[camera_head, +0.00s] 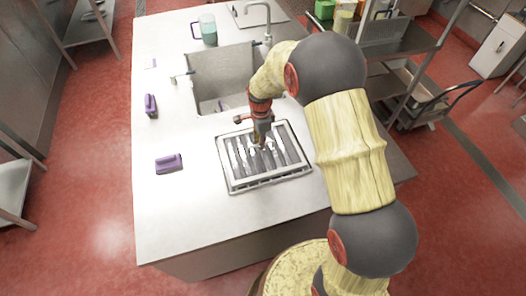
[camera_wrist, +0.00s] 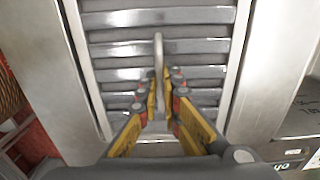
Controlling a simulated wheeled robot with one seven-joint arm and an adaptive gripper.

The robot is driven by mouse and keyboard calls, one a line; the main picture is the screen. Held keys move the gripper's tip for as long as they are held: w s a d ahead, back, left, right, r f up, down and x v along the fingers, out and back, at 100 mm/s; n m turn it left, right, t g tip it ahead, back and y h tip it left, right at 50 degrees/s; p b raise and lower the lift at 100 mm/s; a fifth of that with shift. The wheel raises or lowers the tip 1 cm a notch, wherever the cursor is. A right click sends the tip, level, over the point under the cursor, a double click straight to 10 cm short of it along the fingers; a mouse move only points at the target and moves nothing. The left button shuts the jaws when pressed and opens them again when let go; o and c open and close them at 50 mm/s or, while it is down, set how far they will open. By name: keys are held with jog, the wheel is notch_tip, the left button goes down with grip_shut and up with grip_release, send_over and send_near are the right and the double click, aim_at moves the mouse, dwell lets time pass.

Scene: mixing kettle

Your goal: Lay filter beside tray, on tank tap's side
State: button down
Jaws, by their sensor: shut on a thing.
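The slatted metal filter (camera_head: 290,150) lies flat in a shallow pale tray (camera_head: 268,183) on the white worktop, in front of the sink tank. My gripper (camera_head: 262,144) is over the filter's middle, pointing down. In the wrist view my gripper (camera_wrist: 160,103) has its yellow fingers closed around a thin upright handle (camera_wrist: 158,48) on the slatted filter (camera_wrist: 115,48). The fingertips partly hide the handle's lower part. I cannot tell whether the filter is lifted off the tray. A gooseneck tap (camera_head: 268,22) stands behind the tank, and a small tap (camera_head: 178,78) shows at its left rim.
The sink tank (camera_head: 220,75) opens behind the tray. A jug of teal liquid (camera_head: 208,30) stands at the back. The worktop (camera_head: 185,215) is clear at the front left.

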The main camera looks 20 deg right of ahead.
jog(key=shift+r, duration=0.2)
jog(key=shift+r+p, duration=1.8)
jog(key=shift+r, duration=0.85)
